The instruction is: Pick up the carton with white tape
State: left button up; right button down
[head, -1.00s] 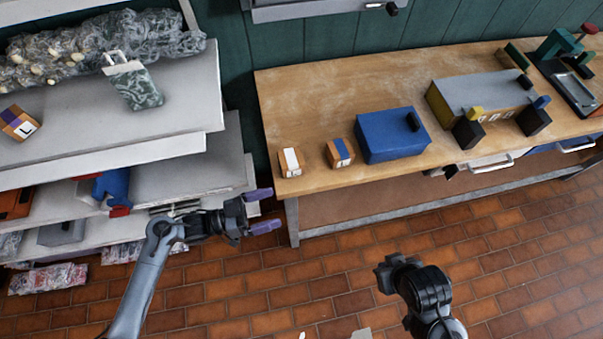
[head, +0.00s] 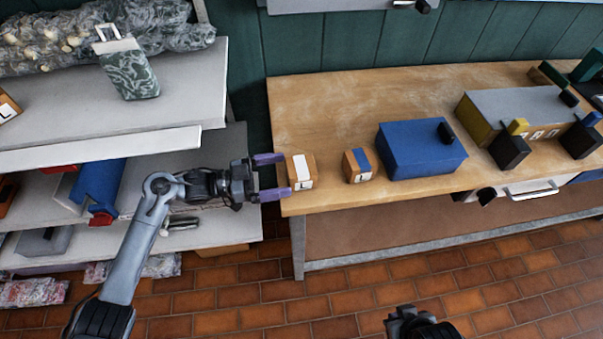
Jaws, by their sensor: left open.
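The carton with white tape (head: 302,172) is a small brown box with a white strip on top and a letter label on its front. It stands upright at the left end of the wooden workbench (head: 340,100). My left gripper (head: 272,175) is open, its purple fingers pointing right, just left of the carton. The fingertips are close to the carton's left side; I cannot tell whether they touch it. My right arm (head: 422,325) shows at the bottom edge, and its fingers are not visible.
A similar carton with blue tape (head: 360,165) stands to the right, beside a blue box (head: 420,148). A grey and yellow machine (head: 510,108) stands farther right. Grey shelves (head: 180,85) are at the left, holding a patterned bag (head: 128,70). The bench behind the carton is clear.

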aim_at(301, 169)
pick_arm(q)
jog(key=shift+x, duration=1.15)
jog(key=b+x, duration=0.1)
jog(key=x, duration=0.3)
jog(key=shift+w+r, duration=0.1)
jog(key=shift+r, duration=0.1)
jog(key=shift+c, duration=0.5)
jog(key=c, duration=1.1)
jog(key=shift+r, duration=0.1)
